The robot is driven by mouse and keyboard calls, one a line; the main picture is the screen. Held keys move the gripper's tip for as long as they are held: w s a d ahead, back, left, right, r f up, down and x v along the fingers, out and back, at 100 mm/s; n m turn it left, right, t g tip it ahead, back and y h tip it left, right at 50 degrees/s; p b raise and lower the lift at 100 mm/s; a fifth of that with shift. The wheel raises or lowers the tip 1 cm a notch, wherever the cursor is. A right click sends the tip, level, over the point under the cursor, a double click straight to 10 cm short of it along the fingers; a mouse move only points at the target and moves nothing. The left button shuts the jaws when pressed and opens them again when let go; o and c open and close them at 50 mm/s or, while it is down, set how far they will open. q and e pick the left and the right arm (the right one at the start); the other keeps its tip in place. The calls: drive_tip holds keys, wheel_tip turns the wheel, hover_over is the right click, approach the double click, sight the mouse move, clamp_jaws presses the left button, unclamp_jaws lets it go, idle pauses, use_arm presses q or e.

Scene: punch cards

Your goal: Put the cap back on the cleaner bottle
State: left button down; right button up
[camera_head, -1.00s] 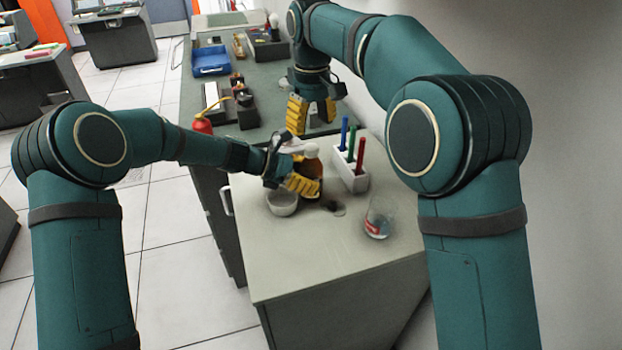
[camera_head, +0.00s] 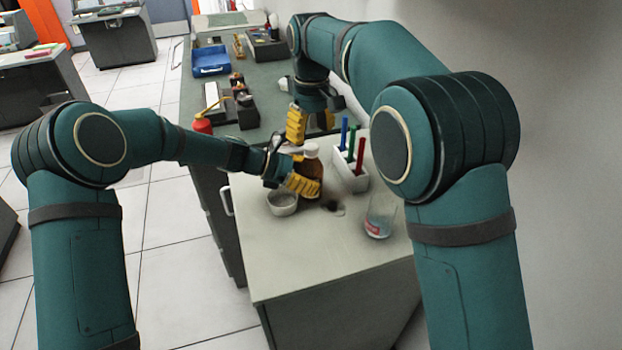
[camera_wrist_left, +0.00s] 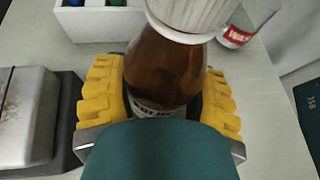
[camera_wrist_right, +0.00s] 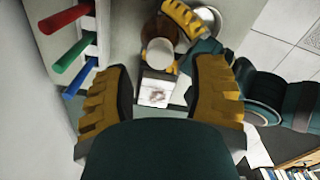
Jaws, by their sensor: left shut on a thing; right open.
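The brown cleaner bottle (camera_head: 310,172) stands upright near the far end of the pale counter. It also shows in the left wrist view (camera_wrist_left: 165,70). A white ribbed cap (camera_wrist_left: 190,14) sits on the bottle's top; I cannot tell whether it is tight. The white top also shows in the head view (camera_head: 311,150) and the right wrist view (camera_wrist_right: 160,54). My left gripper (camera_head: 292,184) is shut around the bottle's body. My right gripper (camera_head: 312,122) is open and empty, above and behind the bottle, with the white top in sight between its fingers.
A white holder (camera_head: 349,178) with red, green and blue pens stands right of the bottle. A glass beaker (camera_head: 380,218) stands nearer at right. The counter's front is clear.

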sight(311, 146)
drive_tip(key=shift+f, duration=2.1)
clamp_jaws()
drive_tip(key=shift+m, duration=0.5)
unclamp_jaws()
drive_tip(key=shift+r, duration=0.1)
wheel_tip(311, 146, up, 12)
